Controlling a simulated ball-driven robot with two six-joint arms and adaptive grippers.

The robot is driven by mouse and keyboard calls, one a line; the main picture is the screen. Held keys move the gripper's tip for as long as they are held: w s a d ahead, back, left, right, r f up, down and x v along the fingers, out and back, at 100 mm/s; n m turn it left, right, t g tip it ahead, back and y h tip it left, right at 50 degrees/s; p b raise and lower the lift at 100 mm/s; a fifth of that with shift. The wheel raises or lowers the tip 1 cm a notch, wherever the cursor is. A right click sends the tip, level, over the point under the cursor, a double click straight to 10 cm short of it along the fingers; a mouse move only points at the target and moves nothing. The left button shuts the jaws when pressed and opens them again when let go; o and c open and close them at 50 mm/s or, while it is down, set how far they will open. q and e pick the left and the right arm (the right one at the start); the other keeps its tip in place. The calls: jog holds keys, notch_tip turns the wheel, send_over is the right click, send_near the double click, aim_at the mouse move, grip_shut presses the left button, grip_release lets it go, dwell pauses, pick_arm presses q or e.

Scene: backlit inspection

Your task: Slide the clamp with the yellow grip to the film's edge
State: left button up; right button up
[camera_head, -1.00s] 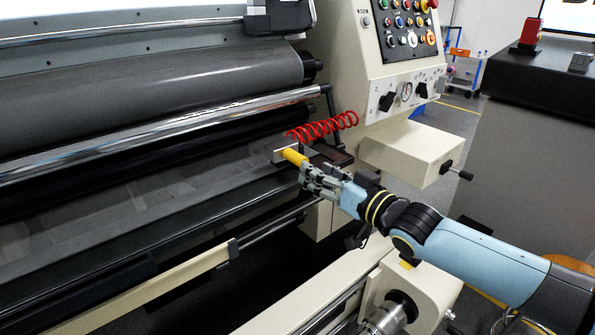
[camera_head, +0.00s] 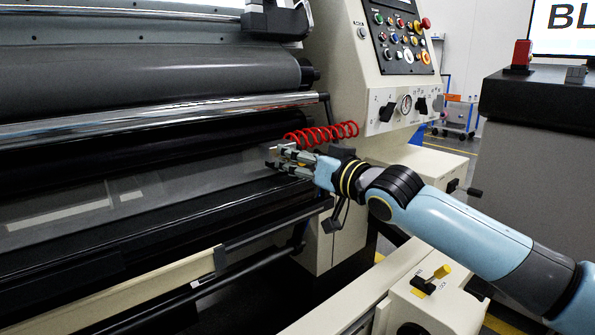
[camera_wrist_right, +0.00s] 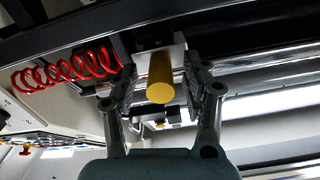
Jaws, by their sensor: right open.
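The clamp's yellow grip (camera_wrist_right: 160,77) shows in the right wrist view as a short cylinder, end toward the camera, with a pale block behind it. My right gripper (camera_wrist_right: 164,88) is open, with one finger on each side of the grip; whether either finger touches it I cannot tell. In the head view my right gripper (camera_head: 280,157) reaches in from the right to the film's right end and hides most of the clamp. The translucent film (camera_head: 150,195) lies across the dark machine bed. My left gripper is not in view.
A red coiled hose (camera_head: 322,133) hangs just above and behind the gripper. A chrome roller (camera_head: 150,123) runs behind the film. The control panel (camera_head: 400,40) stands at the back right. A cream rail (camera_head: 150,285) lies in front of the bed.

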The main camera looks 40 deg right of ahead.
jog(key=shift+c, duration=0.4)
grip_shut()
